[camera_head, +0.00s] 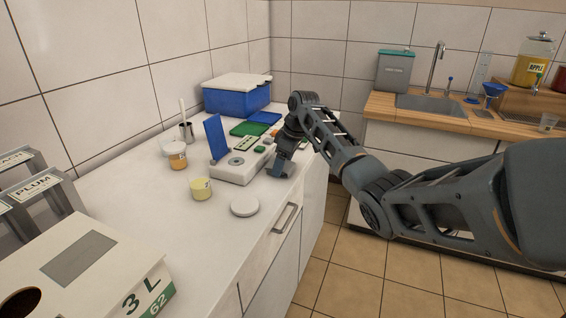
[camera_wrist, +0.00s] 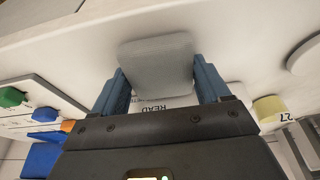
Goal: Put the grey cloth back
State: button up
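In the wrist view a grey, rounded, square pad, which I take to be the grey cloth (camera_wrist: 156,62), sits between the two blue fingers of my gripper (camera_wrist: 157,72). Both fingers lie close against its sides, and it appears gripped. In the head view my gripper (camera_head: 280,168) points down at the front edge of the white counter, beside a white device (camera_head: 238,170). I cannot make out the cloth there. A label reading READ (camera_wrist: 154,107) shows just beyond the pad in the wrist view. Whether the cloth touches the counter is unclear.
A sink (camera_head: 435,103) is across the floor.

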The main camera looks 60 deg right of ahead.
jog(key=o, duration=0.4)
jog(key=v, duration=1.2)
jog(key=shift+r+b, duration=0.15)
jog(key=shift+b, duration=0.2)
